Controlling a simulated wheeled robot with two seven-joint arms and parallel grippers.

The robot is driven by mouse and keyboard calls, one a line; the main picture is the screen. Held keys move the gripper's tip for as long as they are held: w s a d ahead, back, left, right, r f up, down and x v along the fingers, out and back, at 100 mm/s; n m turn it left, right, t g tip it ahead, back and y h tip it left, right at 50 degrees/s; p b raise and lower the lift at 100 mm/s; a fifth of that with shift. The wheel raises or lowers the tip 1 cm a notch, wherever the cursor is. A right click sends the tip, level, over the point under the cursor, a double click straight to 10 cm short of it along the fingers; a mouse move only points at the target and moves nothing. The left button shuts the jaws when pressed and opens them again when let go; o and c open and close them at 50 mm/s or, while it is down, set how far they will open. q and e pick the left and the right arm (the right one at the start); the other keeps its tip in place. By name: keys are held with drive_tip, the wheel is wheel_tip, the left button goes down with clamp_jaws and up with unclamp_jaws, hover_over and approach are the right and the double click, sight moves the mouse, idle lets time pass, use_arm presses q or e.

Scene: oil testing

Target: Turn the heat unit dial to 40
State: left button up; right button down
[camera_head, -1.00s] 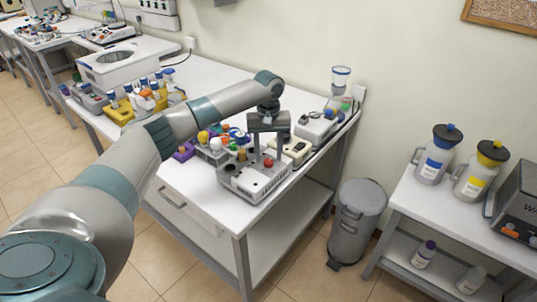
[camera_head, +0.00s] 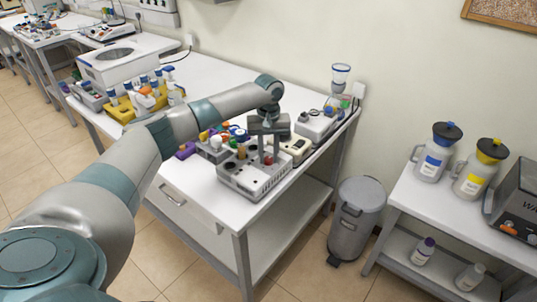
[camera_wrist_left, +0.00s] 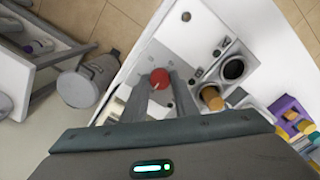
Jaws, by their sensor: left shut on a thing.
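The heat unit (camera_head: 262,187) is a light grey box near the front corner of the white table. Its red dial (camera_wrist_left: 159,78) shows between the fingertips of my left gripper (camera_wrist_left: 160,84) in the left wrist view. In the head view the left gripper (camera_head: 269,157) points down at the unit, and its fingers partly hide the dial. The gripper is shut on the red dial. The dial's scale and setting are too small to read. The unit also has dark round wells, one holding an orange-brown capped vial (camera_wrist_left: 212,97). My right gripper is not in view.
A cream device (camera_head: 297,149) and a grey-white device (camera_head: 318,125) stand just behind the unit. A rack of coloured caps (camera_head: 213,147) is at its left. A grey bin (camera_head: 356,215) stands on the floor to the right. The table's front edge is close.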

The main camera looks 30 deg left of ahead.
use_arm(q)
drive_tip(key=shift+r+m+p, duration=0.25)
drive_tip(key=shift+m+p, duration=1.15)
drive_tip(key=shift+p, duration=0.3)
drive_tip(key=m+p, duration=0.2)
drive_tip(key=shift+m, duration=0.3)
drive_tip(key=m+p, duration=0.1)
drive_tip(key=m, duration=0.2)
drive_tip(key=shift+f+m+p, duration=0.1)
drive_tip(key=shift+m+p, duration=0.2)
drive_tip(key=shift+p, duration=0.1)
drive_tip(key=shift+f+m+p, duration=0.1)
drive_tip(key=shift+m+p, duration=0.25)
drive_tip(key=shift+m, duration=0.95)
drive_tip(key=o, duration=1.1)
drive_tip(key=shift+c, duration=0.2)
